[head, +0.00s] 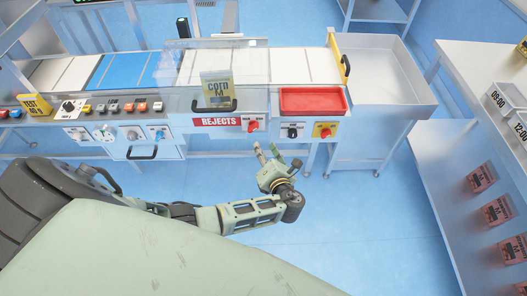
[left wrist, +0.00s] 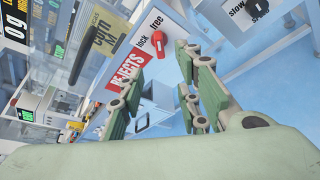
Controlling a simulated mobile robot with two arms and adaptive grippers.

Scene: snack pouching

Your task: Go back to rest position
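My left gripper (head: 277,155) hangs over the blue floor in front of the packing line, below and to the right of the REJECTS label (head: 217,122). In the left wrist view its green fingers (left wrist: 162,56) stand apart, with nothing between them. A yellow and grey corn M pouch (head: 215,90) stands upright behind the handled front of the rejects section; it also shows at the upper left of the left wrist view (left wrist: 103,28). My right gripper is in neither view.
The machine front carries red switches (head: 252,126), close to the left gripper. A red tray (head: 313,101) and a large grey bin (head: 385,75) lie further right. A shelf unit (head: 455,165) with red pouches (head: 497,210) stands at the right. The floor between is clear.

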